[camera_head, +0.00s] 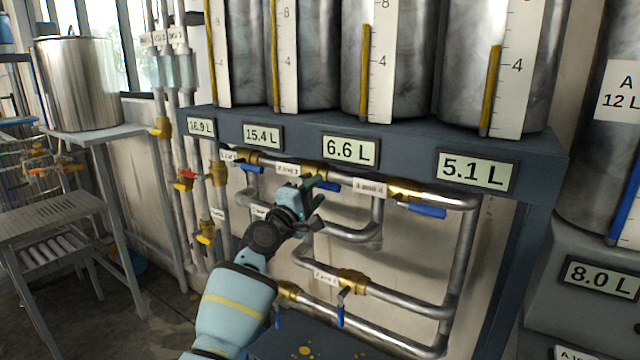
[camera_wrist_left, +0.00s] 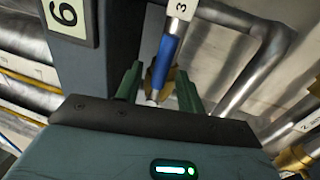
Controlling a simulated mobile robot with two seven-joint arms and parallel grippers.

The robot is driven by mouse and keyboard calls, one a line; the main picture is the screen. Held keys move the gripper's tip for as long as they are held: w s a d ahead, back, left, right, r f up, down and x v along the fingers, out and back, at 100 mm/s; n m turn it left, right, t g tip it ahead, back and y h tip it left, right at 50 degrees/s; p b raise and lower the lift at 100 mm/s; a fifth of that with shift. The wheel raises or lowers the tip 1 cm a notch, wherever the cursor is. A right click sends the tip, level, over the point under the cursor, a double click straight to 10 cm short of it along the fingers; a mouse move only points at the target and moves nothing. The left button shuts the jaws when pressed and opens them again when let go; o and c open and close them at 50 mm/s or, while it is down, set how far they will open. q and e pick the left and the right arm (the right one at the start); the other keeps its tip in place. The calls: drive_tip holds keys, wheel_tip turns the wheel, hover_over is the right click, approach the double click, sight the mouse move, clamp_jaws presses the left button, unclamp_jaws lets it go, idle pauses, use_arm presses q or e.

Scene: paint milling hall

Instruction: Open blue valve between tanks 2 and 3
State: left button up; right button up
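The blue valve handle between tanks 2 and 3 (camera_head: 327,185) sits on the upper pipe below the tanks, under the 6.6 L display, near the label ending in 3 (camera_head: 288,169). My left gripper (camera_head: 314,191) is at this valve and partly hides it. In the left wrist view, the open green fingers (camera_wrist_left: 160,88) stand on either side of the blue handle (camera_wrist_left: 168,50) and its brass body, with a gap visible. I cannot tell whether either finger touches. My right gripper is not in view.
Another blue-handled valve (camera_head: 427,210) sits to the right on the same pipe, and one (camera_head: 250,167) to the left. Lower pipes carry a brass valve (camera_head: 351,281). The blue-grey tank shelf (camera_head: 400,140) overhangs the pipes. Vertical pipes with red and yellow handles stand left.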

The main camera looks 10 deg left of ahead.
use_arm(q)
drive_tip(key=p+v, duration=0.1)
drive_tip(key=v, duration=0.3)
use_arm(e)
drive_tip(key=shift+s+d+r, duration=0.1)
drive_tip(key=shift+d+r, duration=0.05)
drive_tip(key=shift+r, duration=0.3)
